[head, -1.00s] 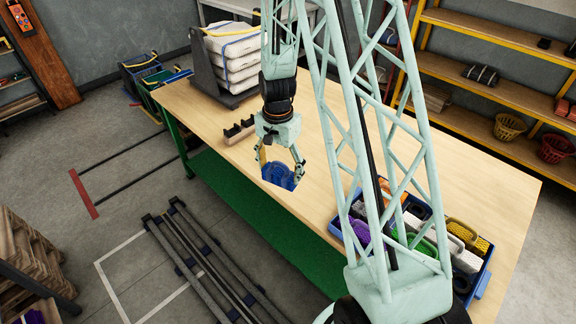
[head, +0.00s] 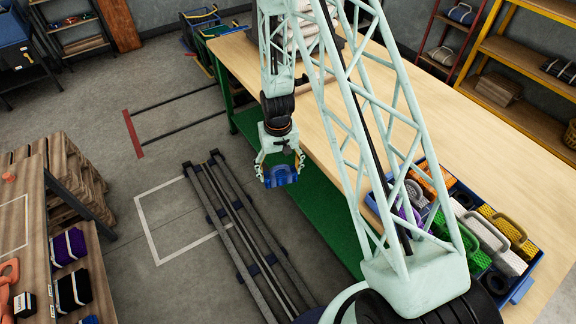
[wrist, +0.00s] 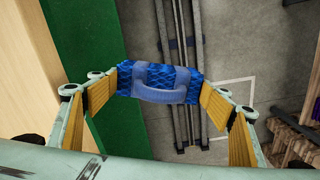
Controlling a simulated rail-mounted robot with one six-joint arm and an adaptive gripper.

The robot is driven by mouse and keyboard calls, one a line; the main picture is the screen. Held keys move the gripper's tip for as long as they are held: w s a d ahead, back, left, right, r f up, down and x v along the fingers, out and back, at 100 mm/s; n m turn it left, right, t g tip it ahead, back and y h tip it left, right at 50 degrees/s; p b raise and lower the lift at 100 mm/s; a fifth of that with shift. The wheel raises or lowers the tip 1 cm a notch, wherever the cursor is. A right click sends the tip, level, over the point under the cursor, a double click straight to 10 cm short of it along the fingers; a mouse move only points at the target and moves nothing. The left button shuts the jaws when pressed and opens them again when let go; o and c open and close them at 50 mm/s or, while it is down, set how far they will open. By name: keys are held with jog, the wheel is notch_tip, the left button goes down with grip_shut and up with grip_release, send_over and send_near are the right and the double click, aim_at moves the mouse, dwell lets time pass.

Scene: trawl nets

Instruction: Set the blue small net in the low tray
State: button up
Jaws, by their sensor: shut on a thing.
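The blue small net (head: 281,177) is a compact bright-blue mesh bundle. My gripper (head: 279,171) is shut on it and holds it in the air, off the table's near long edge. In the wrist view the net (wrist: 152,78) sits between the yellow finger pads, its grey-blue handle loop facing the camera. The green strip and the floor rails show beyond it. I cannot make out for sure which thing is the low tray. A blue tray (head: 524,289) full of coloured nets stands on the table at the right.
The wooden table (head: 440,110) is mostly bare in the middle. Long grey rails (head: 235,235) lie on the floor. A wooden rack (head: 100,270) with dark and purple bundles stands at the left. Shelves (head: 530,60) stand at the back right.

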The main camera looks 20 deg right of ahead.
aim_at(277, 184)
jog(key=shift+n, duration=0.6)
jog(key=f+b, duration=0.1)
jog(key=f, duration=0.1)
jog(key=a+f+b, duration=0.1)
jog(key=f+b, duration=0.3)
jog(key=f, duration=0.1)
jog(key=shift+a+f, duration=0.1)
jog(key=shift+a, duration=0.2)
jog(key=shift+s, duration=0.1)
